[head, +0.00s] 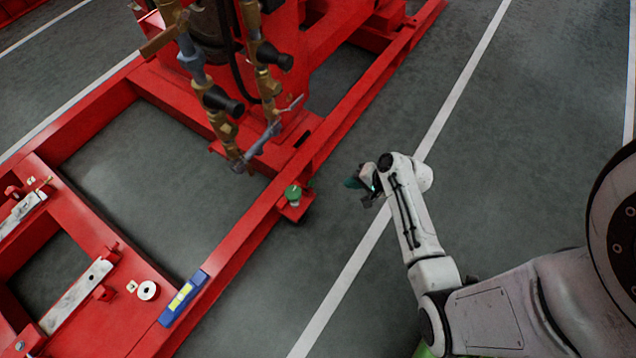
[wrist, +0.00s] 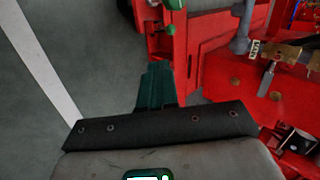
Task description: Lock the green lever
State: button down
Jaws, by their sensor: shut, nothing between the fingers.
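The green lever (head: 293,192) is a small green part on a red bracket at the outer edge of the red frame, near the middle of the head view. In the wrist view, green parts of the lever (wrist: 173,5) show at the top, above a red bracket; its exact position is too small to tell. My gripper (head: 353,182) is to the right of the lever in the head view, apart from it and beside the frame. Its dark green fingers (wrist: 157,85) are shut and empty in the wrist view, pointing toward the lever.
The red skid frame (head: 330,135) runs diagonally, with brass and grey pipes and valves (head: 225,125) above it. A blue spirit level (head: 184,297) lies on the frame. The grey floor right of the frame is clear, with white lines (head: 340,285).

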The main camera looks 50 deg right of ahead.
jog(key=b, duration=0.6)
send_near(314, 183)
notch_tip(314, 183, down, 5)
jog(key=w, duration=0.2)
jog(key=shift+w+a+f+b, duration=0.15)
jog(key=shift+w+b, duration=0.1)
jog(key=shift+w, duration=0.25)
jog(key=shift+w+a+f+b, duration=0.1)
jog(key=shift+w+a+b, duration=0.1)
jog(key=shift+w, duration=0.3)
jog(key=shift+r, duration=0.1)
jog(key=shift+w+r+g+p, duration=0.15)
jog(key=shift+g+p, duration=0.15)
jog(key=shift+p, duration=0.2)
jog(key=shift+w, duration=0.1)
